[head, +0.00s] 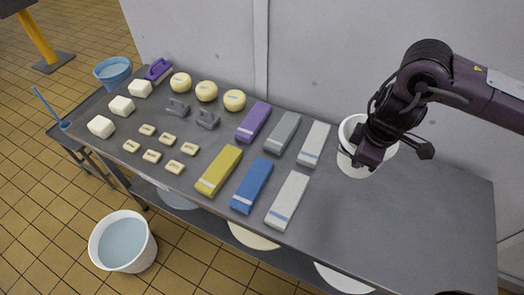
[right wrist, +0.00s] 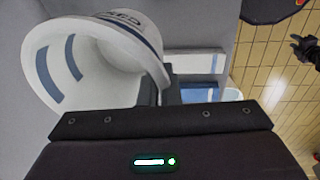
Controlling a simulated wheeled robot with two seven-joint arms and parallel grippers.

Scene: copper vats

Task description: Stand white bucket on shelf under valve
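The white bucket (head: 351,168) is at the right part of the table in the head view, partly hidden by my right gripper (head: 372,150). In the right wrist view the bucket (right wrist: 95,75) has blue stripes and its wall runs in between the fingers (right wrist: 160,92). The gripper appears shut on its rim. Whether its base touches the table is unclear. A small dark claw shape, seemingly my left gripper (right wrist: 304,48), shows at the right edge of the wrist view, too small to read. No valve is in view.
The grey table (head: 430,220) holds folded cloths, soaps and sponges left of the bucket; its right end is bare. Rounded white shapes show on a lower shelf (head: 205,218). A water-filled white bucket (head: 123,242) stands on the tiled floor. A wall (head: 330,60) rises behind.

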